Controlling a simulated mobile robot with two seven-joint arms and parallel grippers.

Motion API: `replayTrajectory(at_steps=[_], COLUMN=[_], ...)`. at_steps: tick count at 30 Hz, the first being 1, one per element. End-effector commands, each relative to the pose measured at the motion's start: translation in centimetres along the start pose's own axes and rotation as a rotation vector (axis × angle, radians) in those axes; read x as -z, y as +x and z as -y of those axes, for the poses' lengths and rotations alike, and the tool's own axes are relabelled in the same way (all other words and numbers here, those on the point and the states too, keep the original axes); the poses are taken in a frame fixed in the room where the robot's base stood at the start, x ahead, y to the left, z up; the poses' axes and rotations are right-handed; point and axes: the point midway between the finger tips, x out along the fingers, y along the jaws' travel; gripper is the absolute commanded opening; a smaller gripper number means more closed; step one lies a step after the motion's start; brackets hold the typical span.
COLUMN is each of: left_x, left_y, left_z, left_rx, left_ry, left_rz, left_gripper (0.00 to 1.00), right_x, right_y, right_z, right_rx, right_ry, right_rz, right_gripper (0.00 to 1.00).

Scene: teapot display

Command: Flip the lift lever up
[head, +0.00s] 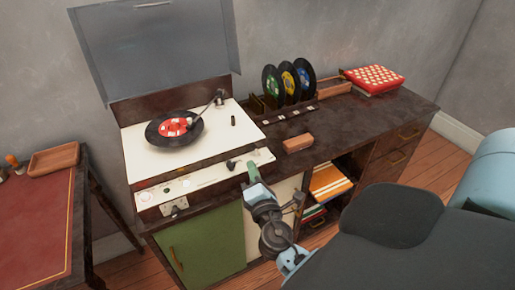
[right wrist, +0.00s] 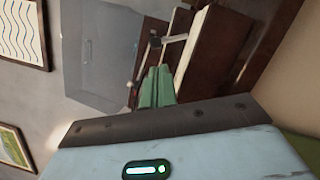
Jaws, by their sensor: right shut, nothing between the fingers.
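The record player (head: 135,140) has a cream deck with its lid open. A black record with a red label (head: 172,128) lies on it, and the tonearm (head: 208,108) reaches over the record from the right. A small black upright piece (head: 233,121) right of the tonearm may be the lift lever; its position is too small to tell. My right gripper (head: 252,170), with green fingers, is shut and empty just in front of the player's front panel, near a dark knob (head: 231,165). Its fingers (right wrist: 157,88) also show in the right wrist view. My left gripper is not in view.
The grey lid (head: 155,45) stands behind the deck. A rack of several records (head: 288,82), a brown block (head: 298,143) and a red patterned box (head: 373,78) sit on the cabinet top to the right. A red-topped table (head: 35,220) stands at left.

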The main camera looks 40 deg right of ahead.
Motion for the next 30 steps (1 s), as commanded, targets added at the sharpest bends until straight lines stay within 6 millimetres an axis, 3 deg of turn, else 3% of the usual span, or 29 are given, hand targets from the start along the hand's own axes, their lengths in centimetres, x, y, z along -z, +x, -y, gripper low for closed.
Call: replayTrajectory(at_steps=[3, 10, 30], left_x=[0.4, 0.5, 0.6], left_y=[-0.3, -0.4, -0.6], left_z=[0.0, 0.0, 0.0], left_rx=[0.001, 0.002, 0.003], left_ry=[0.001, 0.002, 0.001], left_rz=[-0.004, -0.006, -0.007], left_gripper=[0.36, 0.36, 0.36], right_x=[-0.1, 0.0, -0.2], right_y=[2.1, 4.2, 4.5], right_z=[-0.2, 0.0, -0.1], right_rx=[-0.002, 0.0, 0.009], right_ry=[0.001, 0.001, 0.038], right_rz=[0.001, -0.001, -0.001], right_gripper=[0.0, 0.0, 0.0])
